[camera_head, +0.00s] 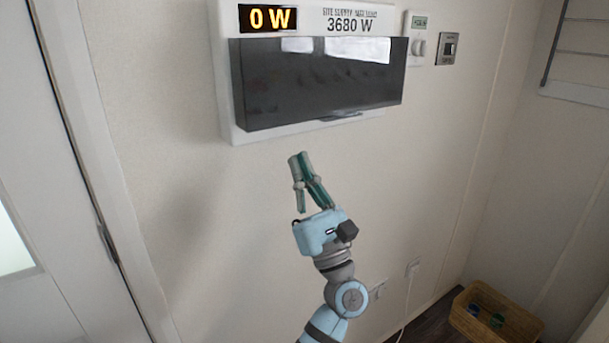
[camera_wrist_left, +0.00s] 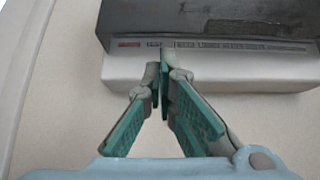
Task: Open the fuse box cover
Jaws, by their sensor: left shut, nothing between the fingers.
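The fuse box cover (camera_head: 318,85) is a dark, glossy, see-through panel on a white wall-mounted box (camera_head: 228,65). It hangs down over the front of the box. A small lip shows along its lower edge. My left gripper (camera_head: 299,157) is shut and empty, just below the lower edge of the box, pointing up. In the left wrist view the gripper (camera_wrist_left: 162,62) has its fingertips together in front of the white lower strip (camera_wrist_left: 240,70), under the dark cover (camera_wrist_left: 210,18). I cannot tell whether the tips touch it. My right gripper is not in view.
An orange "0 W" display (camera_head: 267,18) sits above the cover. A thermostat (camera_head: 417,40) and a wall switch (camera_head: 447,48) are to the right. A wicker basket (camera_head: 495,318) stands on the floor at lower right. A door (camera_head: 50,200) is at left. The wall below the box is mostly clear.

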